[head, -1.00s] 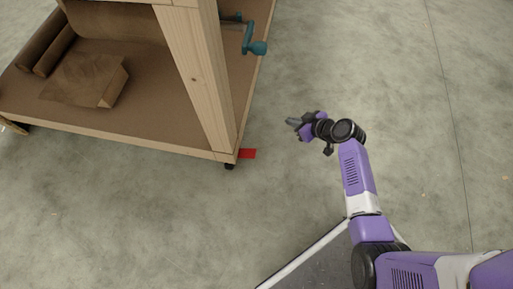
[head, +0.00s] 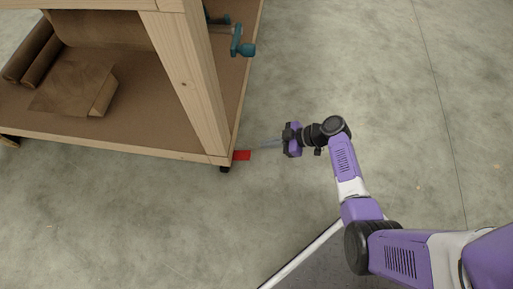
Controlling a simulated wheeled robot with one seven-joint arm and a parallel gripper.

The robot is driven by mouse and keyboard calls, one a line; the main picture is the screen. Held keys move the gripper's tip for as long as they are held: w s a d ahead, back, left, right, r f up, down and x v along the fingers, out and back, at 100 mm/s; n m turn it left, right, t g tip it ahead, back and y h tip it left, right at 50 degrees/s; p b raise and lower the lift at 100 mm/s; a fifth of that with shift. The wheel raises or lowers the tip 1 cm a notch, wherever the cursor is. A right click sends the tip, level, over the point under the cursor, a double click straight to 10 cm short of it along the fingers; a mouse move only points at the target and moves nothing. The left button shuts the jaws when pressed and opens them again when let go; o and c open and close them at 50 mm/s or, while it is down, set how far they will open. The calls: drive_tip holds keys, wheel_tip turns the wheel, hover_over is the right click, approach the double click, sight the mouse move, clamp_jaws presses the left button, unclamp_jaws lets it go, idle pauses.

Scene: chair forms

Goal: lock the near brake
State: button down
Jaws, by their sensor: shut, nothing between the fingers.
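The near brake is a red pedal (head: 242,155) at the foot of the wooden bench's near corner, sticking out to the right beside a small black caster (head: 225,169). My gripper (head: 265,146) is shut and empty. Its fingers point left, with the tips just to the right of the pedal and slightly above it in the picture. I cannot tell whether the tips touch the pedal or how high they are over it. The pedal's inner end is hidden by the bench's corner.
The wooden bench (head: 120,147) fills the upper left, with brown rolls (head: 38,55) and a brown block (head: 75,88) on its lower shelf. A teal crank handle (head: 243,46) juts from its right side.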

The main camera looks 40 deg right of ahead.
drive_tip(key=b, duration=0.4)
hover_over(250, 151)
drive_tip(key=a, duration=0.1)
drive_tip(key=f, duration=0.5)
drive_tip(key=shift+s+a+f, duration=0.2)
drive_tip(key=shift+f, duration=0.2)
drive_tip(key=f, duration=0.1)
drive_tip(key=f+b, duration=0.1)
drive_tip(key=f, duration=0.1)
drive_tip(key=shift+s+d+b, duration=0.25)
drive_tip(key=shift+d+b, duration=0.05)
drive_tip(key=shift+b, duration=0.1)
drive_tip(key=shift+s+d+f, duration=0.1)
drive_tip(key=shift+s+f, duration=0.05)
drive_tip(key=shift+f, duration=0.15)
drive_tip(key=shift+s, duration=0.15)
